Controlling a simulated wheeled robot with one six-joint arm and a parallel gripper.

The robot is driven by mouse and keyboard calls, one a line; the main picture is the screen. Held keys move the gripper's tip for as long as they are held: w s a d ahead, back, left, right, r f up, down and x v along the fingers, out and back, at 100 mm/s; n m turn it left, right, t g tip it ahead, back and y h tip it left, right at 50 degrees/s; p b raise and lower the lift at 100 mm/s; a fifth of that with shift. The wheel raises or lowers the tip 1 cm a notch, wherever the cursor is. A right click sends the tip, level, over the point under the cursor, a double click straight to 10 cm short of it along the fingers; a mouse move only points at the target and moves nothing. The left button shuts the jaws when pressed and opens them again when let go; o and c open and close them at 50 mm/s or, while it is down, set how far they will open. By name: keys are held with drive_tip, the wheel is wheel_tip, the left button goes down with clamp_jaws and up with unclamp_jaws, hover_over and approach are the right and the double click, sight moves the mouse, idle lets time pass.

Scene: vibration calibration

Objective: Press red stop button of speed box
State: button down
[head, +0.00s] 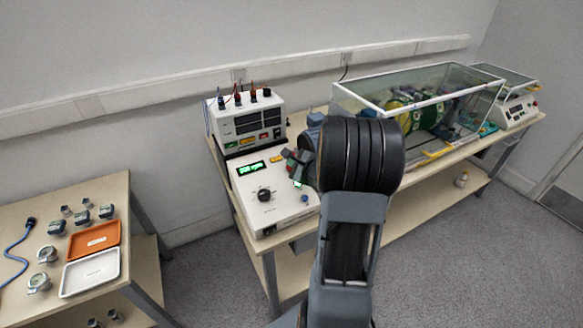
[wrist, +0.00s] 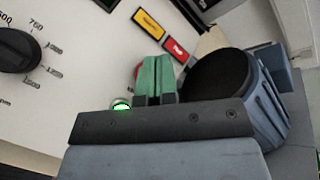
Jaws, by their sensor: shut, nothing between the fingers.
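The speed box (head: 242,209) is a white sloped panel at the near left end of the long bench. It has a lit green display (head: 251,169) and a black knob (head: 264,195), which also shows in the wrist view (wrist: 18,52). My gripper (head: 289,157) is over the panel's right part. In the wrist view its green fingers (wrist: 157,62) are shut together and empty. A red round button (wrist: 138,71) shows as a sliver just behind the fingers, mostly hidden by them. I cannot tell whether they touch it. A lit green button (wrist: 122,104) is just left of the fingers.
A yellow label (wrist: 148,24) and a red label (wrist: 179,51) lie beyond the fingers. A white instrument (head: 222,126) with cables stands behind the speed box. A glass-walled tank (head: 360,100) is to the right. A separate table (head: 112,193) with trays is at left.

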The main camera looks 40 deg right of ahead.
drive_tip(key=shift+w+f+b, duration=0.35)
drive_tip(key=shift+f+b, duration=0.4)
drive_tip(key=shift+b, duration=0.65)
idle(1.0)
drive_tip(key=shift+r, duration=0.1)
idle(0.3)
drive_tip(key=shift+s+r+p, duration=0.3)
drive_tip(key=shift+s+r, duration=0.05)
drive_tip(key=shift+r, duration=0.25)
drive_tip(key=shift+r, duration=0.1)
drive_tip(key=r+p, duration=0.1)
drive_tip(key=s+r, duration=0.1)
drive_tip(key=r, duration=0.1)
drive_tip(key=s+r+p, duration=0.1)
drive_tip(key=shift+a+r+p, duration=0.15)
drive_tip(key=shift+r+p, duration=0.05)
drive_tip(key=shift+p, duration=0.1)
idle(1.0)
